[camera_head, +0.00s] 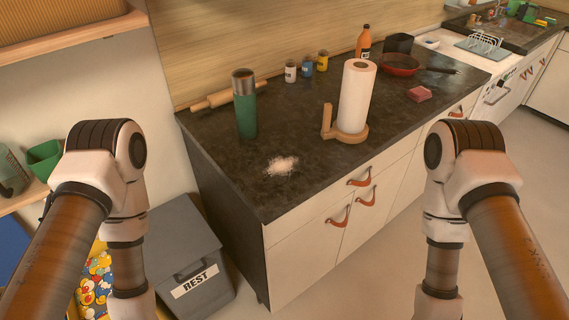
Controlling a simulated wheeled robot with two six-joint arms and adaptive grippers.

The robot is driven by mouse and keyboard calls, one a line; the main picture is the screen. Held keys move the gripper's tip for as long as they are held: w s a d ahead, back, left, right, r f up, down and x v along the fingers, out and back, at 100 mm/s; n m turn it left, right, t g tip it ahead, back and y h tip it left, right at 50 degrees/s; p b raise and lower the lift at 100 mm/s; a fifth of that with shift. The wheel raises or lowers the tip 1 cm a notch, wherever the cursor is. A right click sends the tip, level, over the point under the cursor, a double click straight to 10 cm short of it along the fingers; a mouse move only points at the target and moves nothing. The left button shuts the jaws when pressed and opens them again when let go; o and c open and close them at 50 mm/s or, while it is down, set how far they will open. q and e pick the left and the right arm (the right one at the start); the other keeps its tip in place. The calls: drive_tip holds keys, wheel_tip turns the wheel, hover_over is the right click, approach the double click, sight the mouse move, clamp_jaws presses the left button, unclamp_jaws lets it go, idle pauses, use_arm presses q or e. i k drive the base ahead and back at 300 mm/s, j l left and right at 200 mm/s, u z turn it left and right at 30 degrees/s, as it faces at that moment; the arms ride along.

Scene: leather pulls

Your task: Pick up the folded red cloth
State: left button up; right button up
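A small folded red cloth (419,94) lies on the dark countertop (225,165), near its front edge and to the right of the paper towel roll. Both of my arms hang down at the left and right of the head view. My grippers are out of frame below, so their state is hidden. Neither arm reaches over the counter.
A paper towel roll (356,95) on a wooden stand is left of the cloth. A red pan (400,64) is behind it. A green bottle (245,105) and a white powder spill (281,165) are further left. A grey bin (185,250) stands on the floor.

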sight(418, 94)
drive_tip(key=i+l+u, duration=0.2)
drive_tip(key=l, duration=0.45)
drive_tip(key=l+u, duration=0.2)
drive_tip(key=l, duration=0.45)
drive_tip(key=i+l+u, duration=0.1)
drive_tip(key=l+u, duration=0.15)
drive_tip(key=l, duration=0.45)
